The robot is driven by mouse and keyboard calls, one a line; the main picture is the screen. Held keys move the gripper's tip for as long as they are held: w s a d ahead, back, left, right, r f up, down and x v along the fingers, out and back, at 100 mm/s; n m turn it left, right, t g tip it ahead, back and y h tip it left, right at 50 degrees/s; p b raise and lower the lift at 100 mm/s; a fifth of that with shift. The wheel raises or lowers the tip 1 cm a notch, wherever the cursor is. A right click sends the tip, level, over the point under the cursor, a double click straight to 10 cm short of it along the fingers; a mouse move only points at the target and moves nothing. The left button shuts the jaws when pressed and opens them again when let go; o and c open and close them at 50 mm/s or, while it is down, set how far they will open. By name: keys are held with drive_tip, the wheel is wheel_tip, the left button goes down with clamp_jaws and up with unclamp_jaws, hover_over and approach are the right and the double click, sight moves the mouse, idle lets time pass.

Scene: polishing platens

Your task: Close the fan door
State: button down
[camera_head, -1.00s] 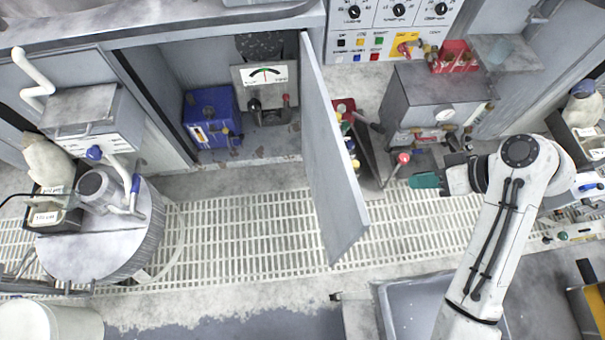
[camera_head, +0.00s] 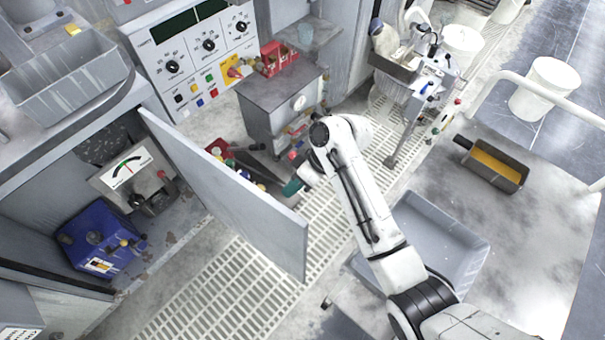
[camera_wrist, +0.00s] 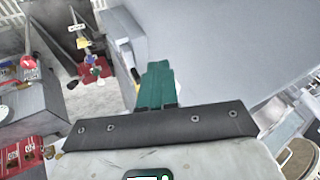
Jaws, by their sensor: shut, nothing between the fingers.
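The fan door (camera_head: 235,190) is a flat grey panel standing wide open, out from the cabinet (camera_head: 60,190) on the left. In the wrist view the door (camera_wrist: 225,45) fills the upper right as a broad grey surface. My gripper (camera_head: 292,187) is on the door's outer side, to its right, near the free end. Its green fingers (camera_wrist: 155,85) are together and empty. They look very close to the door's face; I cannot tell whether they touch it. The fingertips are partly hidden behind the door's upper edge in the head view.
Inside the cabinet are a blue box (camera_head: 100,238) and a gauge unit (camera_head: 135,175). A grey machine (camera_head: 280,105) stands behind my gripper. Small coloured items (camera_head: 222,150) lie behind the door. A grey basin (camera_head: 440,235) is right of my arm. Grating floor lies below the door.

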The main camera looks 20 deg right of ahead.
drive_tip(key=shift+s+a+f+p, duration=0.2)
drive_tip(key=shift+s+a+p, duration=0.15)
drive_tip(key=shift+s+a, duration=0.45)
drive_tip(key=shift+s+a+f+p, duration=0.2)
drive_tip(key=shift+s+a+p, duration=0.25)
drive_tip(key=shift+a, duration=0.55)
drive_tip(key=shift+s+a, duration=0.1)
drive_tip(key=shift+s, duration=0.05)
